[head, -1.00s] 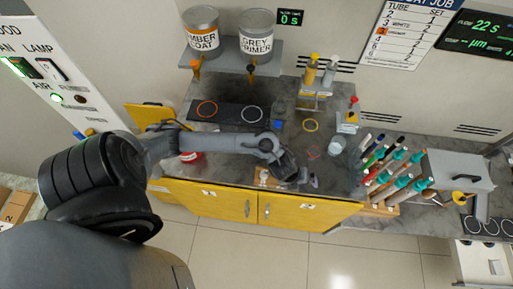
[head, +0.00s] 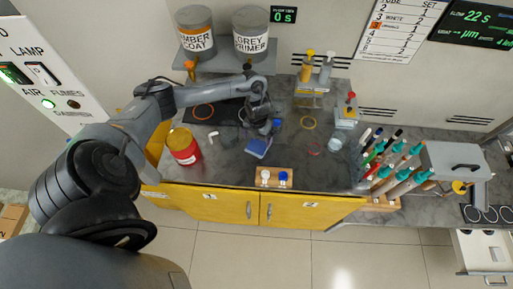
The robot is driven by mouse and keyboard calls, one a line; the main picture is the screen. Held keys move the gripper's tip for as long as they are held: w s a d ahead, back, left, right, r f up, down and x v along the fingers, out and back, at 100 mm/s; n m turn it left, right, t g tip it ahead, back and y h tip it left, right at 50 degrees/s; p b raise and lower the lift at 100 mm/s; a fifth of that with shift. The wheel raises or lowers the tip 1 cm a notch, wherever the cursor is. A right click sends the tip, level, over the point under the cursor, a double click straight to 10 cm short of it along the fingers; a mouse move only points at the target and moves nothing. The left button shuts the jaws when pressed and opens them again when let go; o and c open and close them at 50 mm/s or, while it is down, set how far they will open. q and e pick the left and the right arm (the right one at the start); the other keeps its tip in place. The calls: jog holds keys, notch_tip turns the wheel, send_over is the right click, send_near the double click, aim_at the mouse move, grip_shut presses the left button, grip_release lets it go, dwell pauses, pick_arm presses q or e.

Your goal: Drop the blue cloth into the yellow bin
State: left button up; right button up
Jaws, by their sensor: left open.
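The blue cloth (head: 258,148) lies on the grey counter, in front of my left gripper. My left gripper (head: 264,130) is open and points down just behind the cloth's far edge; I cannot tell whether it touches the cloth. A yellow thing (head: 155,147), probably the yellow bin, stands at the counter's left end, mostly hidden behind my left arm. Its opening is not visible. My right gripper is not in view.
A red jar (head: 184,148) stands left of the cloth. A wooden block (head: 274,178) with a white and a blue knob sits at the front edge. Several teal-ended rods (head: 401,172) stand to the right. Paint cans (head: 251,36) sit on the shelf above.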

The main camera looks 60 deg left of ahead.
aim_at(257, 146)
pick_arm(q)
jog(key=shift+s+f, duration=0.1)
jog(key=shift+f, duration=2.65)
jog(key=c, duration=0.7)
jog(key=shift+r, duration=0.15)
